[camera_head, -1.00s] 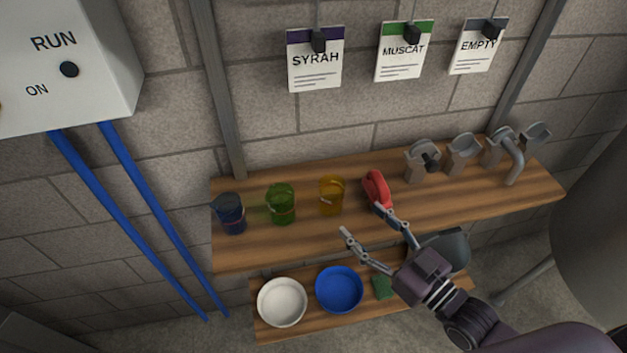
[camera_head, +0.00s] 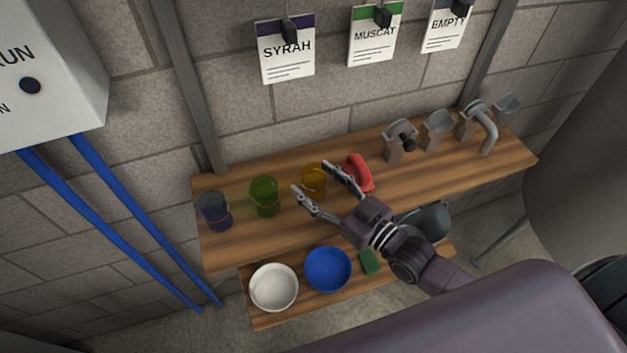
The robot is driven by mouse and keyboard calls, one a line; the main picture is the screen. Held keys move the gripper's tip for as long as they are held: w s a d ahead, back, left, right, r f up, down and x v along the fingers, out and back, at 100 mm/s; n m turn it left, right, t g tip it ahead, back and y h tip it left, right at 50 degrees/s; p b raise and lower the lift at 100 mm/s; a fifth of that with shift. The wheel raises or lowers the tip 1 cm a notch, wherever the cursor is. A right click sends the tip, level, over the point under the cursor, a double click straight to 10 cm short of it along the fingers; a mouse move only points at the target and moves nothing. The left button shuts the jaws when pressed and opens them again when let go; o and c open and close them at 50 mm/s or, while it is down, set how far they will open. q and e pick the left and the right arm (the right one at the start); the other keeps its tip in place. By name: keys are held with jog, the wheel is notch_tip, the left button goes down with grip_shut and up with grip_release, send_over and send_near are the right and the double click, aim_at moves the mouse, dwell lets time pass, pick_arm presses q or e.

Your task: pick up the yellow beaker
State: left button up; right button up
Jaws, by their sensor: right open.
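The yellow beaker (camera_head: 312,179) stands upright on the upper wooden shelf, between a green beaker (camera_head: 264,195) on its left and a red object (camera_head: 358,172) on its right. My right gripper (camera_head: 311,177) is open, with one finger near the beaker's right side and the other in front of it at the lower left. The fingers point toward the beaker, and I cannot tell whether they touch it. One fingertip overlaps the beaker's right edge in the picture. My left gripper is not in view.
A dark blue beaker (camera_head: 215,211) stands at the left of the upper shelf (camera_head: 245,238). Grey metal fittings (camera_head: 437,128) stand at its right. The lower shelf holds a white bowl (camera_head: 274,288), a blue bowl (camera_head: 327,269) and a green block (camera_head: 369,261). Labelled cards (camera_head: 286,50) hang on the wall.

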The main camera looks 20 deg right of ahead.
jog(key=shift+w+a, duration=0.15)
jog(key=shift+w, duration=0.2)
jog(key=c, duration=1.3)
jog(key=shift+o, duration=0.2)
